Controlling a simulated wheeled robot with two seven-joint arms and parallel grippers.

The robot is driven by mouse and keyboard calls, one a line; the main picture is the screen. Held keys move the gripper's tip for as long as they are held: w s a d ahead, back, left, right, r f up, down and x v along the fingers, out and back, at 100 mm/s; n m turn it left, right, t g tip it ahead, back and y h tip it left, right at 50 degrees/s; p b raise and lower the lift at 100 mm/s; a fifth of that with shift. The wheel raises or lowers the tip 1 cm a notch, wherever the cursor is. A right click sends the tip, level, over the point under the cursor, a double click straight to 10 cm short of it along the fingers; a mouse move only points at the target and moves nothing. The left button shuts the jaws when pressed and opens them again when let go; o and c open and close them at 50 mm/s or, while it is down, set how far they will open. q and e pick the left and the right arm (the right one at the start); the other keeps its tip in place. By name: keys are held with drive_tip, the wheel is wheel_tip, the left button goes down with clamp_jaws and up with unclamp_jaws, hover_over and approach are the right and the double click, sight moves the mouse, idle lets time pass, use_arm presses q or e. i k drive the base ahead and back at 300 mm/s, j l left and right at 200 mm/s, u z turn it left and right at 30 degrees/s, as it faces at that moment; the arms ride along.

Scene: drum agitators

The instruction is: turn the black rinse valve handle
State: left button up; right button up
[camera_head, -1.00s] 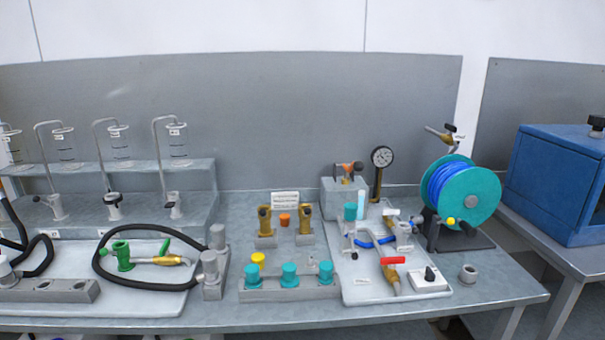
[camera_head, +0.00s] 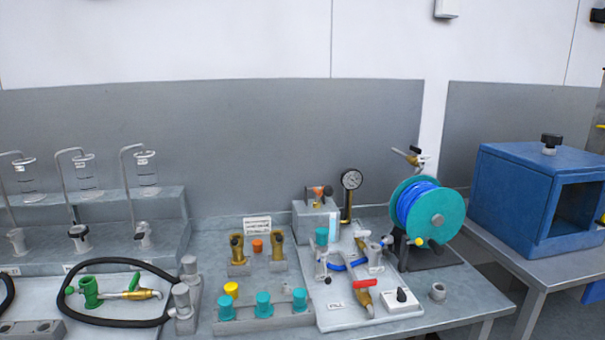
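Several black handles or knobs show, and I cannot tell for certain which is the rinse valve's. A small brass valve (camera_head: 407,157) with a black handle (camera_head: 415,149) sits above the teal hose reel, against the wall. A black knob (camera_head: 78,231) tops a grey fitting under the middle glass cylinder at left. Another black knob (camera_head: 551,140) stands on top of the blue cabinet. A small black knob (camera_head: 401,295) sits on a white box on the right tray. Neither of my grippers is in view.
The teal reel (camera_head: 440,212) with blue hose stands at the bench's right end. A gauge (camera_head: 351,180), a red-handled valve (camera_head: 365,284) and teal caps (camera_head: 264,304) crowd the middle. A black hose loop (camera_head: 110,261) lies left. The blue cabinet (camera_head: 507,193) stands on a separate table.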

sight(417, 151)
drive_tip(key=i+l+z, duration=0.15)
drive_tip(key=i+z, duration=0.7)
drive_tip(key=i+l, duration=0.05)
